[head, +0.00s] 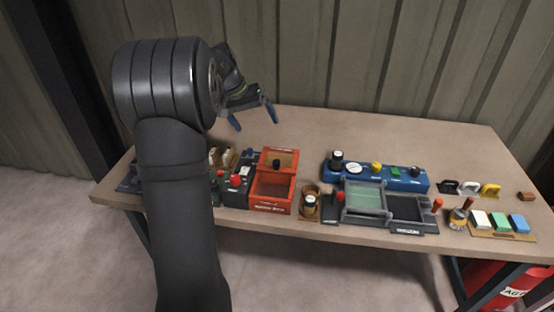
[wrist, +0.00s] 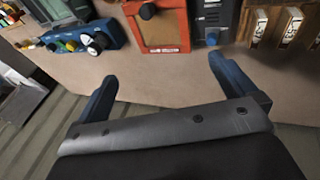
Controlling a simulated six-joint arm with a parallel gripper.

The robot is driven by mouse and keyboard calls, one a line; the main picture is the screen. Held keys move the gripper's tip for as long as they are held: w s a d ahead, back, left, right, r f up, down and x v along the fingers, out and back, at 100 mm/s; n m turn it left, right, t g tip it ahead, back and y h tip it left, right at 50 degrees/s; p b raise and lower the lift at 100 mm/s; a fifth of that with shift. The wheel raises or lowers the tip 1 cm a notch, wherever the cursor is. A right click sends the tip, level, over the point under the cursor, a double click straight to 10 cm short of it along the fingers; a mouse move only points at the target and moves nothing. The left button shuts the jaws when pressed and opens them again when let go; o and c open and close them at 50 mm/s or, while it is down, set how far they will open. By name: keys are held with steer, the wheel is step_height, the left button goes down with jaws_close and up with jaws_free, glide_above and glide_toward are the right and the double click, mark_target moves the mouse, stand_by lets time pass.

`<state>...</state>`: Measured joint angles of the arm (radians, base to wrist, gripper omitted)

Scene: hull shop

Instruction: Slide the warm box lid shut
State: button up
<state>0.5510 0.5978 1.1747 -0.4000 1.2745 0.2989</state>
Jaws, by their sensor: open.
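The warm box is a red box (head: 271,207) near the front edge of the table, left of centre. Its front part stands open and shows a hollow inside. Its lid, an orange-brown panel (head: 286,155) with a black knob (head: 276,163), lies over the rear part. The box's red frame also shows at the top of the wrist view (wrist: 186,30), with the lid (wrist: 163,32) and knob (wrist: 147,11). My gripper (head: 252,116) is open and empty, above the rear of the table, behind and apart from the box. Its blue fingers (wrist: 162,72) point toward the box.
A dark unit with a red knob (head: 235,181) stands close to the box's left. A small brown holder (head: 310,203) is at its right. A blue control panel (head: 375,178) and a grey tray unit (head: 363,199) lie further right. The rear table is clear.

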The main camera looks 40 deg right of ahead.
steer(key=shift+a+r, duration=0.25)
steer(key=shift+r, duration=0.4)
